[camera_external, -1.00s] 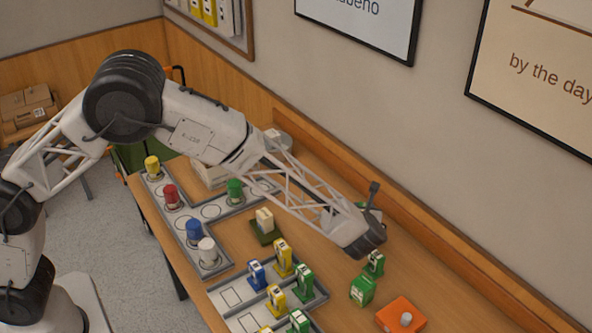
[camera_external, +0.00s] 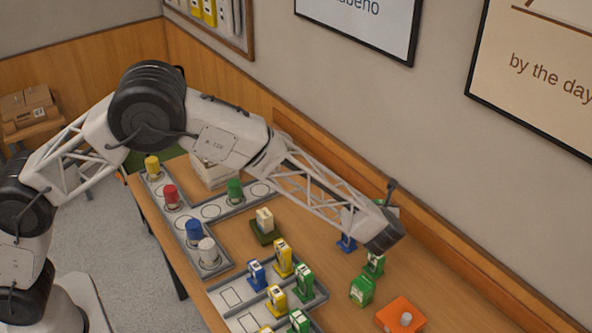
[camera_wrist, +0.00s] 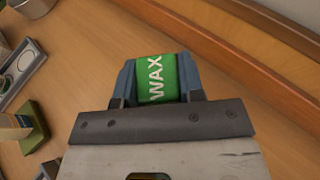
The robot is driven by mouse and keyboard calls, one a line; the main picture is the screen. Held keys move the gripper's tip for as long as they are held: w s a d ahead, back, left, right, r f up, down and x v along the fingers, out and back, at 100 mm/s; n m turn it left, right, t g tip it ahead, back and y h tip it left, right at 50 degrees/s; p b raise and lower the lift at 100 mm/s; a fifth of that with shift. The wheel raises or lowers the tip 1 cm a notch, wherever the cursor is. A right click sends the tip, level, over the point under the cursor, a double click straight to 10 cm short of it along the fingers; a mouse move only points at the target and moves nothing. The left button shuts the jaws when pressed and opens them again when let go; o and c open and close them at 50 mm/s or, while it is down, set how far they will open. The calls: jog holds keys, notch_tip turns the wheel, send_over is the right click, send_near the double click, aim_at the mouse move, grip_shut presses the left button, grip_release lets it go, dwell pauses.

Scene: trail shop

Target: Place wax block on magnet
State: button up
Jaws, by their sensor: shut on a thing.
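My gripper (camera_wrist: 158,85) is shut on the wax block (camera_wrist: 156,78), a green block with white "WAX" lettering, held between two blue-grey fingers in the wrist view. In the external view my wrist is over the right part of the table and largely hides the grip. No label marks the magnet. An orange block with a pale round knob (camera_external: 391,314) lies at the lower right, and an olive base (camera_external: 263,237) bears a cream block (camera_external: 264,218) mid-table; I cannot tell which, if either, is the magnet.
Two green items (camera_external: 361,291) (camera_external: 374,264) stand close below my wrist, with a blue item (camera_external: 346,243) just left of it. Grey trays (camera_external: 210,273) at left hold coloured cylinders and yellow, blue and green pieces. The wall and its wooden ledge (camera_external: 430,235) run behind.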

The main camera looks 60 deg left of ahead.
jog(key=shift+w+f, duration=0.2)
jog(key=shift+f, duration=1.55)
jog(key=o, duration=0.9)
jog(key=shift+f, duration=0.1)
jog(key=shift+d, duration=0.1)
jog(key=v, duration=1.2)
jog(key=shift+r, duration=0.25)
